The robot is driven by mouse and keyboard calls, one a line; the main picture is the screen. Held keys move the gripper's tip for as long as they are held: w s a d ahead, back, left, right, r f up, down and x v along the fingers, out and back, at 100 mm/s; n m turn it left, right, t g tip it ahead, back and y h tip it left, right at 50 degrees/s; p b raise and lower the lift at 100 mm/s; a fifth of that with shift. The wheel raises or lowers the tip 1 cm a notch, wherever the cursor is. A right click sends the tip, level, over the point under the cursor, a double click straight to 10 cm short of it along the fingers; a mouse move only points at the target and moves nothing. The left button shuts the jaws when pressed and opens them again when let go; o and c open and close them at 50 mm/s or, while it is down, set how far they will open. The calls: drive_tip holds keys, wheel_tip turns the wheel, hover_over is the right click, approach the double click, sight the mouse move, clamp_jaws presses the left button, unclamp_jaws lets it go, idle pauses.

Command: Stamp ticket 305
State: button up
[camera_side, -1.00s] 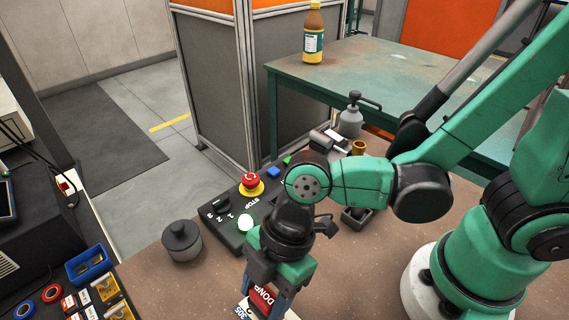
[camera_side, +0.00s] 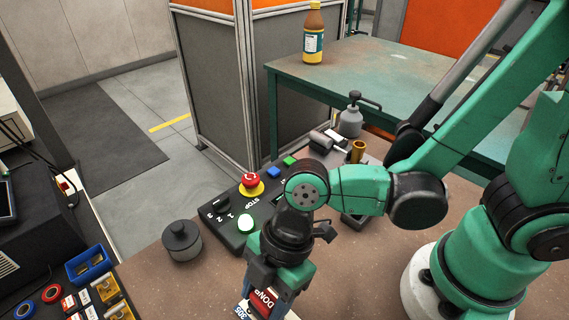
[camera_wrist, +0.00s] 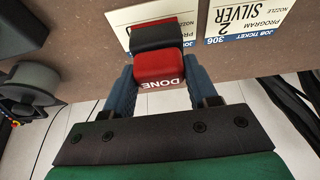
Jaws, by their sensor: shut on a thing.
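My gripper (camera_side: 266,296) is low at the bottom edge of the side view, shut on a red stamp (camera_side: 261,304) marked DONE. In the wrist view my gripper (camera_wrist: 158,80) has a finger on each side of the red and black stamp (camera_wrist: 160,66).
Ticket 306 (camera_wrist: 250,20) lies to the right in the wrist view. The control box (camera_side: 232,235) with a red stop button (camera_side: 250,181) stands behind my gripper. A grey lidded pot (camera_side: 182,241) and a blue bin (camera_side: 88,266) are to the left.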

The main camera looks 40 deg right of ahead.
idle(0.3)
drive_tip(key=shift+r, duration=3.5)
drive_tip(key=w+d+r+m+t+h, duration=0.2)
drive_tip(key=w+d+r+m, duration=0.1)
drive_tip(key=w+d+m, duration=0.5)
drive_tip(key=w+d+r+m+t+h, duration=0.2)
drive_tip(key=w+d+r+m, duration=0.2)
drive_tip(key=w+d+m, duration=0.3)
drive_tip(key=d+m, duration=0.3)
drive_tip(key=d, duration=0.2)
drive_tip(key=shift+w+r+t+h, duration=0.25)
drive_tip(key=shift+w+t+h, duration=0.05)
drive_tip(key=shift+w, duration=0.05)
drive_tip(key=shift+a, duration=0.1)
